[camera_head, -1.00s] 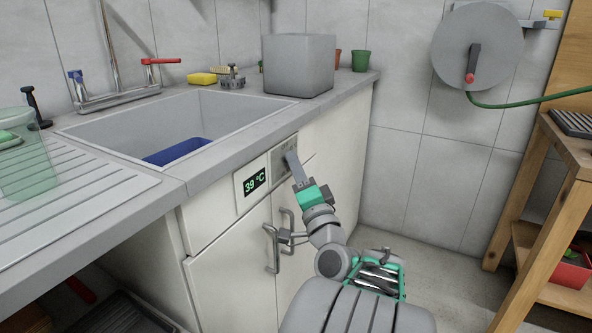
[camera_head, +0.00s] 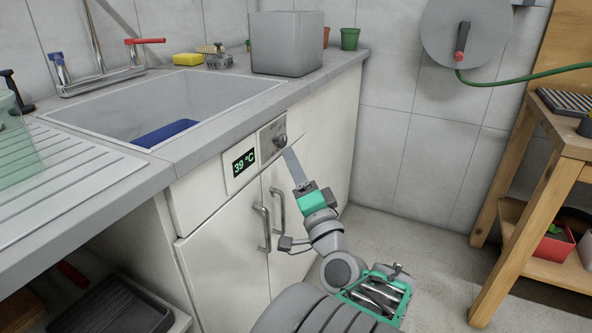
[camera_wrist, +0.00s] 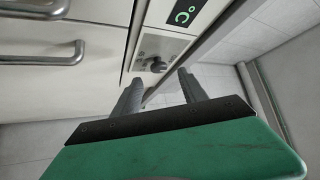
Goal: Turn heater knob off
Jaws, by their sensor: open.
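The heater knob (camera_head: 279,140) is a round grey dial on a light metal plate (camera_head: 266,148) on the cabinet front, below the counter edge. Left of it a small display (camera_head: 244,161) reads 39 °C in green. My gripper (camera_head: 290,154) is just below and right of the knob in the head view. In the wrist view its two fingers (camera_wrist: 159,81) stand apart with nothing between them. They look clear of the knob, though the exact gap is hard to tell.
Two vertical door handles (camera_head: 270,225) stick out below the panel, close to my arm. A sink (camera_head: 215,95) holds a blue item, and a grey box (camera_head: 287,45) stands on the counter. A wooden shelf (camera_head: 530,200) is at right; the floor between is clear.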

